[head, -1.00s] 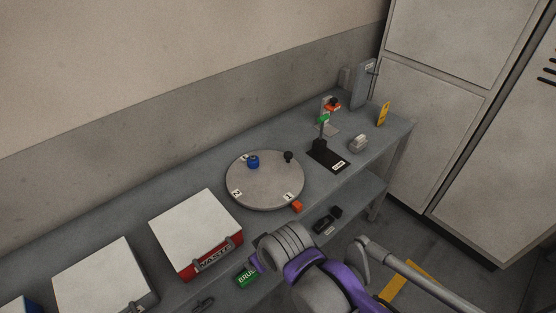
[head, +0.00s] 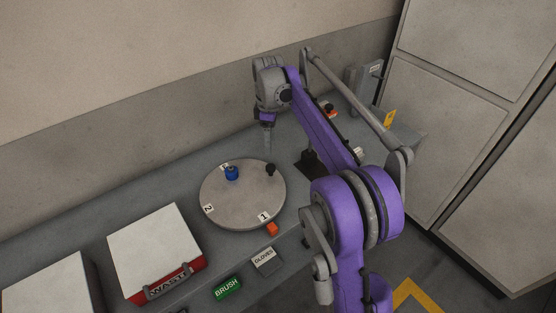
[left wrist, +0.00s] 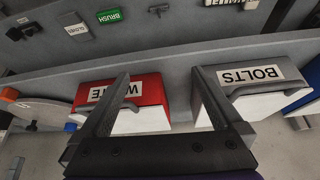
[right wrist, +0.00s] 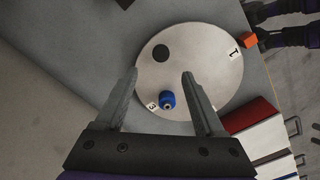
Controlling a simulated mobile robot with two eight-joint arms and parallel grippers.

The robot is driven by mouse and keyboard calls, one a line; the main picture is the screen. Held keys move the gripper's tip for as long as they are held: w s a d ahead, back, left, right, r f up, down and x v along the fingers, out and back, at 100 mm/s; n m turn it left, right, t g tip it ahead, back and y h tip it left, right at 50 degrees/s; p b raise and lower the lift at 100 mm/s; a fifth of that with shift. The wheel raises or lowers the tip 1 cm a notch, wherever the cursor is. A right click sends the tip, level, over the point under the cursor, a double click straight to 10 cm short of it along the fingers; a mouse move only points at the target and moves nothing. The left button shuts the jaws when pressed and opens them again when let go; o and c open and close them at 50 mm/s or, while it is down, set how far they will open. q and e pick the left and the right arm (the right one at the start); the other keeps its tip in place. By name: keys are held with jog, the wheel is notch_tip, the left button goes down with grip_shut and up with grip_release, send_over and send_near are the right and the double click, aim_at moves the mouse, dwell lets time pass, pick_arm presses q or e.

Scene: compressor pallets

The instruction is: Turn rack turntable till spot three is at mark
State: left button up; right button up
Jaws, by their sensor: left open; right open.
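The round grey turntable (head: 240,205) sits on the bench, with label 1 (head: 264,216) at the front beside the orange mark (head: 272,229). Label 2 (head: 208,209) is on its left. Label 3 (right wrist: 152,106) is next to a blue piece (head: 232,173) at the back left. A black knob (head: 270,170) stands near the back right edge. My right gripper (head: 267,151) is open, pointing down above the back of the turntable; in the right wrist view the knob (right wrist: 160,53) shows just beyond its fingertips. My left gripper (left wrist: 160,75) is open and empty, facing the bins.
A red WASTE bin (head: 166,281) with a pale lid stands left of the turntable. A BOLTS bin (left wrist: 262,75) is beside it. GLOVES (head: 265,260) and BRUSH (head: 227,288) labels are along the front. A dark stand (head: 309,163) is right of the turntable, partly behind my right arm.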

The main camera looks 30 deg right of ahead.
aim_at(271, 166)
notch_tip(271, 166, down, 11)
jog(key=shift+a+r+b, duration=0.15)
jog(key=shift+b, duration=0.15)
jog(key=shift+c, duration=0.2)
grip_shut()
dwell(1.4)
